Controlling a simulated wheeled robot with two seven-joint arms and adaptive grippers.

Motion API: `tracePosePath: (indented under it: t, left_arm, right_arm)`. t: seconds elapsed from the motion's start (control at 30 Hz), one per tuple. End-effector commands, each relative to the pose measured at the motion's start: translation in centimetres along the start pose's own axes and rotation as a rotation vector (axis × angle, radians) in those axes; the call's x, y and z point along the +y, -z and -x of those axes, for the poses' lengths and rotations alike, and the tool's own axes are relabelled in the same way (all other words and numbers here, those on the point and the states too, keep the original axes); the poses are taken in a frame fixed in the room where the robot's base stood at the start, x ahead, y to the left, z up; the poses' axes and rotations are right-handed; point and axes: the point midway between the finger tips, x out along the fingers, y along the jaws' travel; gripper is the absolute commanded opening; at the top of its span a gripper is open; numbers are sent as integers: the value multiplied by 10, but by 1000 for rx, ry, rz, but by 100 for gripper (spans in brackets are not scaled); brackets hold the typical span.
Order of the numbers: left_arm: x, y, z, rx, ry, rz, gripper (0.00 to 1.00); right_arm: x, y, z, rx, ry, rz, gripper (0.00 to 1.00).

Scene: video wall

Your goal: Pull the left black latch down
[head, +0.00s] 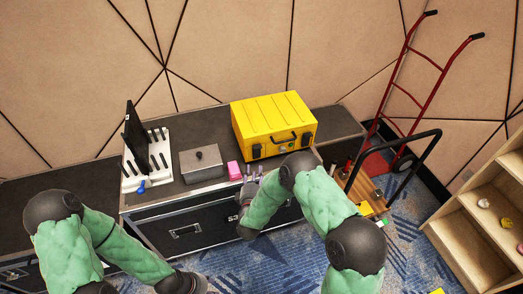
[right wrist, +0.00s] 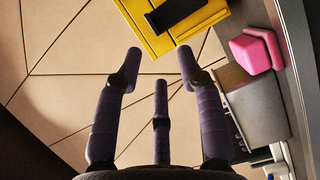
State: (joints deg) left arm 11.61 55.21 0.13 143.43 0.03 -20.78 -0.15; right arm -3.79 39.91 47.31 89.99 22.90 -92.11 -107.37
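A yellow case (head: 275,122) stands on the dark counter, closed, with a black handle on its front. The left black latch (head: 257,151) is on the left of that front and the right black latch (head: 306,139) on the right. In the right wrist view the case (right wrist: 145,25) is at the top, with a black latch (right wrist: 172,12) on it. My right gripper (head: 253,175) is just below and in front of the left latch, apart from it. Its purple fingers (right wrist: 161,62) are spread with nothing between them. My left arm's dark wrist is at the bottom edge; its fingers are out of frame.
A pink object (head: 234,170) lies left of my right gripper; it also shows in the right wrist view (right wrist: 257,50). A grey metal box (head: 203,166) and a white rack with a black panel (head: 137,140) stand further left. A red hand truck (head: 425,90) is at the right.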

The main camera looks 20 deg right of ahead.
Motion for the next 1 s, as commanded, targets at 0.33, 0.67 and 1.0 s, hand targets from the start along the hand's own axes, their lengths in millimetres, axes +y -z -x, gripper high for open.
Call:
tracePosePath:
  t: [0.33, 0.67, 1.0]
  left_arm:
    - [-2, 0, -5, -1, 0, 0, 40]
    - [-6, 0, -17, -1, 0, 0, 40]
    - [-8, 1, -21, 0, 0, 0, 40]
  right_arm:
    - [9, -2, -25, -20, -39, 46, 39]
    - [11, -2, -82, -17, -38, 46, 39]
    - [12, -2, -108, -16, -36, 45, 39]
